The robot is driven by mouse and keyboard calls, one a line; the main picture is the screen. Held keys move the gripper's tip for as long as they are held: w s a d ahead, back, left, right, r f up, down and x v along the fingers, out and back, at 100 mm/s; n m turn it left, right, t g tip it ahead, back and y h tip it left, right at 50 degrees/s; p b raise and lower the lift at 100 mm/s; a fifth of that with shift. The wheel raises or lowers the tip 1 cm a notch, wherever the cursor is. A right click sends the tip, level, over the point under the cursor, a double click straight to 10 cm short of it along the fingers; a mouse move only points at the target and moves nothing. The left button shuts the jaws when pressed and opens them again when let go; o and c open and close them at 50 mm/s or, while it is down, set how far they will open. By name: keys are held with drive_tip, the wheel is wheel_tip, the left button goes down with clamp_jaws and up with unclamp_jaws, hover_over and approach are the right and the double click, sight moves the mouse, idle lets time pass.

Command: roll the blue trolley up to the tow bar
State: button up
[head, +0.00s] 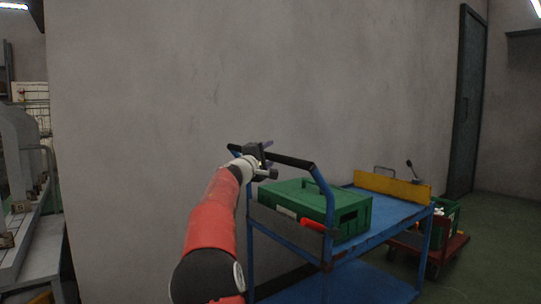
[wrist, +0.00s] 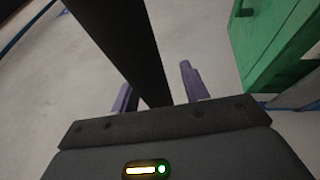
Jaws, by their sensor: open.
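The blue trolley (head: 390,212) stands against the grey wall, right of my arm, with a black push handle (head: 291,160) at its near left end. A green case (head: 312,207) sits on its top deck. My gripper (head: 266,152) is at the handle. In the wrist view my gripper (wrist: 157,88) is open, with one purple finger on each side of the black handle bar (wrist: 130,45). I cannot tell whether the fingers touch the bar. The green case also shows in the wrist view (wrist: 268,40). I cannot make out a tow bar for certain.
A yellow board (head: 393,188) stands at the trolley's far end. Beyond it is a low red cart (head: 440,248) with a green crate (head: 449,216); a lever (head: 412,170) shows nearby. A dark door (head: 467,100) is behind. Grey machinery (head: 22,160) stands at left. Floor at right is clear.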

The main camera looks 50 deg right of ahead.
drive_tip(key=b+v, duration=0.2)
drive_tip(key=v, duration=0.5)
drive_tip(key=shift+b, duration=0.4)
drive_tip(key=s+a+f+t+y+p, duration=0.1)
drive_tip(key=s+a+f+y, duration=0.5)
drive_tip(key=a, duration=1.1)
drive_tip(key=s+a+f+m+t+y+p, duration=0.1)
drive_tip(key=s+a+f+y+p, duration=0.3)
drive_tip(key=a, duration=1.3)
drive_tip(key=s+a+f+m+t+y+p, duration=0.1)
drive_tip(key=s+a+f+y+p, duration=0.2)
drive_tip(key=s+a+f+y, duration=0.6)
drive_tip(key=s+a+f, duration=0.4)
drive_tip(key=a, duration=0.4)
drive_tip(key=shift+f+y, duration=0.3)
drive_tip(key=shift+y, duration=0.1)
